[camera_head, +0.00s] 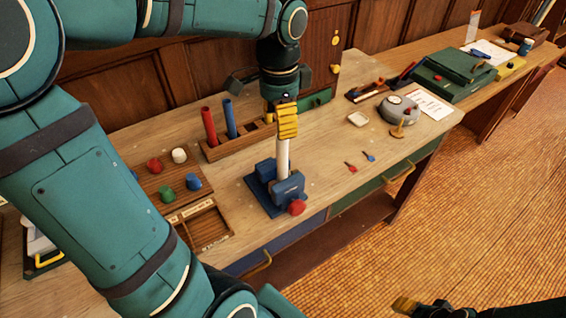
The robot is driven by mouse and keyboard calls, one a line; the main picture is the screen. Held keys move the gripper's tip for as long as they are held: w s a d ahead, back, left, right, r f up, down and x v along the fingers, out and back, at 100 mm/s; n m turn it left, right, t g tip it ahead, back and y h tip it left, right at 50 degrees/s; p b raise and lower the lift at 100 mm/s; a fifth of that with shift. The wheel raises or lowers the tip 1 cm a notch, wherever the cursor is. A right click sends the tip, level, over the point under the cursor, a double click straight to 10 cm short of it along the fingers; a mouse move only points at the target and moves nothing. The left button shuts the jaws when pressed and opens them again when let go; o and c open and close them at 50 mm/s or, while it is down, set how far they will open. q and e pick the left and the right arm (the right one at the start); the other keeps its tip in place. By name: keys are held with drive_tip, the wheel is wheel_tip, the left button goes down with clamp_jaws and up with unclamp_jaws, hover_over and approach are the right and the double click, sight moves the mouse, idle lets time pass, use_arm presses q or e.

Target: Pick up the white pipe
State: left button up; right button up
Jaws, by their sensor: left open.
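The white pipe (283,158) stands upright in a blue vise-like holder (289,187) near the front edge of the table. Its lower end is hidden in the holder and its upper end is hidden behind the yellow fingers. My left gripper (286,128) points down at the top of the pipe, with its fingers open. I cannot tell whether they touch the pipe. My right gripper (407,305) shows only in part at the bottom edge, low over the floor and far from the pipe; its jaws are unclear.
A wooden rack (246,140) with a red tube (209,126) and a blue tube (230,118) stands behind and left of the pipe. A board (158,189) with coloured knobs is at left. A red ball-like knob (297,207) is on the holder's front. The tabletop right of the holder is mostly clear.

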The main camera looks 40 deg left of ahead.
sight(282, 144)
use_arm(q)
drive_tip(key=f, duration=0.2)
drive_tip(key=f+b, duration=0.1)
drive_tip(key=f, duration=0.4)
drive_tip(key=shift+w+d+f, duration=0.1)
drive_tip(key=shift+w+f, duration=0.15)
drive_tip(key=shift+f, duration=0.1)
clamp_jaws()
